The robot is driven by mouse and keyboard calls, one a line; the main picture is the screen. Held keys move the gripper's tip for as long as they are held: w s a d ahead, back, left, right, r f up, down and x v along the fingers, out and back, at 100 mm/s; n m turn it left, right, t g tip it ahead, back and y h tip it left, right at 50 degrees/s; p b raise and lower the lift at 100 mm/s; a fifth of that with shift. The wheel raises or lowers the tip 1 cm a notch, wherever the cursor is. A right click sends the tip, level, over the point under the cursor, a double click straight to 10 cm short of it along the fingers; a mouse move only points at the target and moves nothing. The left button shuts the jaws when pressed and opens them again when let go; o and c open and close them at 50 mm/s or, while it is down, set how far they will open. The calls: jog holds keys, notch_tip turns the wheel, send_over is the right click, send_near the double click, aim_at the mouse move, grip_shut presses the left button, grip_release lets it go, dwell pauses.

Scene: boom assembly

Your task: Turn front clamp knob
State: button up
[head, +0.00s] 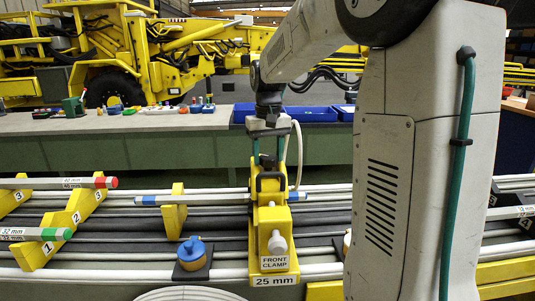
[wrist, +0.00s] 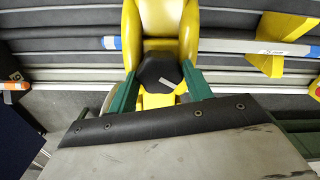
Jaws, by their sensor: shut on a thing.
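The yellow front clamp (head: 265,221) stands upright on the bench in the middle of the head view, labelled "FRONT CLAMP" and "25 mm". Its yellow body also shows in the wrist view (wrist: 160,18). The black clamp knob (wrist: 159,72) lies between my green fingers, with a light pointer mark on it. My gripper (wrist: 158,84) is shut on the knob, pointing down from above in the head view (head: 268,163). A light grey bolt (head: 277,242) sticks out of the clamp's front.
A pipe with a blue band (head: 145,200) runs left of the clamp. A blue round part (head: 192,250) stands near the front. Numbered yellow supports (head: 60,225) hold banded pipes at the left. Blue trays (head: 312,114) sit on the bench behind.

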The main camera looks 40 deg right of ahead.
aim_at(268, 156)
jog(key=shift+m, duration=1.4)
jog(key=o, duration=1)
notch_tip(268, 156, up, 8)
jog(key=shift+f, duration=0.1)
